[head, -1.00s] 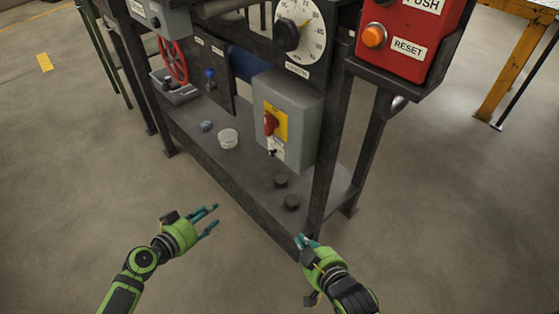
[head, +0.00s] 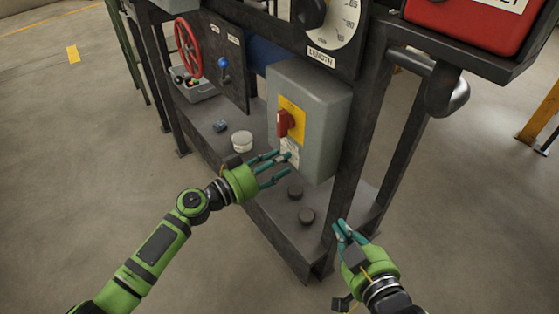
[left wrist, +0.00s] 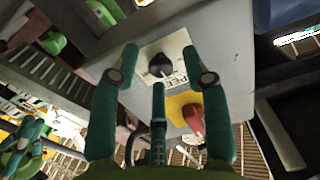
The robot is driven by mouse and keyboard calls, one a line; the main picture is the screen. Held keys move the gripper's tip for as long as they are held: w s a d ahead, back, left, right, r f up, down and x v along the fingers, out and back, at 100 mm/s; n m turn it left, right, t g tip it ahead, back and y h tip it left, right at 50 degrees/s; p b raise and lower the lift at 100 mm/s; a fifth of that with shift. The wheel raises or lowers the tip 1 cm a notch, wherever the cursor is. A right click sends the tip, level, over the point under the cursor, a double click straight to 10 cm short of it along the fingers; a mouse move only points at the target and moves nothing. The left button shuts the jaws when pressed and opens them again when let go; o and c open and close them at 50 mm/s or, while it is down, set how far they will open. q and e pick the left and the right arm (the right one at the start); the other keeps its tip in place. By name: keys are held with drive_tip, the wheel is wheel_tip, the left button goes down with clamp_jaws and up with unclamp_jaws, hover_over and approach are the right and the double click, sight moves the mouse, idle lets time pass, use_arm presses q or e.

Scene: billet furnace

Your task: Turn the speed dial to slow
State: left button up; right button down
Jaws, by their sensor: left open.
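The speed dial is a black knob (left wrist: 160,65) on a white plate (left wrist: 163,50) marked SPEED, on the front of a grey box (head: 312,95). In the head view the dial is mostly hidden behind my left fingers; its plate (head: 290,148) shows just below the red switch. The dial's exact setting is too small to read. My left gripper (head: 282,166) is open and empty, with its fingers pointing at the dial. In the left wrist view the knob shows between the fingertips, and I cannot tell whether they touch it. My right gripper (head: 345,232) is lower right, by the frame's leg.
A red rotary switch (head: 284,123) on a yellow plate sits directly above the dial. A white round container (head: 242,141) and two dark round pieces (head: 307,215) are on the shelf. A red handwheel (head: 187,47) and a blue-knobbed lever (head: 224,63) are further left.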

use_arm(q)
drive_tip(key=shift+w+d, duration=0.2)
drive_tip(key=shift+d, duration=0.05)
clamp_jaws()
drive_tip(key=shift+f, duration=0.1)
use_arm(e)
drive_tip(key=shift+r, duration=0.2)
idle(0.4)
